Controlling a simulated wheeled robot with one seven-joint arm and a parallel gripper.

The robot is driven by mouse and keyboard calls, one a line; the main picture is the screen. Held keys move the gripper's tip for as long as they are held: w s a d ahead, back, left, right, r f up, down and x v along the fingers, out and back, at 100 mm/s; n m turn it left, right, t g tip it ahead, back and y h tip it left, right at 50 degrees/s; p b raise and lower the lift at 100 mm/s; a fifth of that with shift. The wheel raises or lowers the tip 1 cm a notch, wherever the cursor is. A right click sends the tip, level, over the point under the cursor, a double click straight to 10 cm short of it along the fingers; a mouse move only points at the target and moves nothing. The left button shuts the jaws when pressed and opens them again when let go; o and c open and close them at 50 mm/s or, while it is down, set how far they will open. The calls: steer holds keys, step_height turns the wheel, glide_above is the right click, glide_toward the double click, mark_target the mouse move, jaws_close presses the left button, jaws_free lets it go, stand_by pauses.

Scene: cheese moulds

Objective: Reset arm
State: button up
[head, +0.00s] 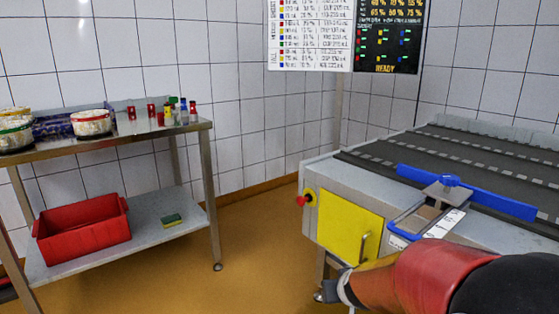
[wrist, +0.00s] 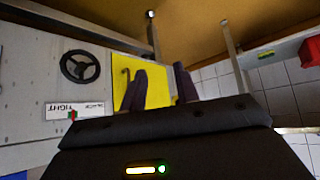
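My arm reaches in from the lower right of the head view, with its red and orange links in front of the machine. My gripper (head: 336,287) is at the end of it, low in front of the machine's yellow door (head: 344,232). In the wrist view my gripper (wrist: 161,80) shows two dark fingers with a gap between them and nothing held. The yellow door (wrist: 122,70) shows behind and beside the left finger there.
The machine (head: 400,165) fills the right side, with a blue bar (head: 470,192) across its dark belt. A black handwheel (wrist: 80,66) shows in the wrist view. A steel table (head: 120,142) with moulds and a red crate (head: 82,232) stands left. Floor between is clear.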

steer(key=s+r+g, duration=0.1)
steer(key=s+r, duration=0.4)
steer(key=s, duration=0.7)
steer(key=s+r+g, duration=0.1)
steer(key=s+r, duration=0.4)
steer(key=s, duration=0.7)
steer(key=shift+s+d+r+m+g, duration=0.15)
steer(key=shift+d+m+g, duration=0.15)
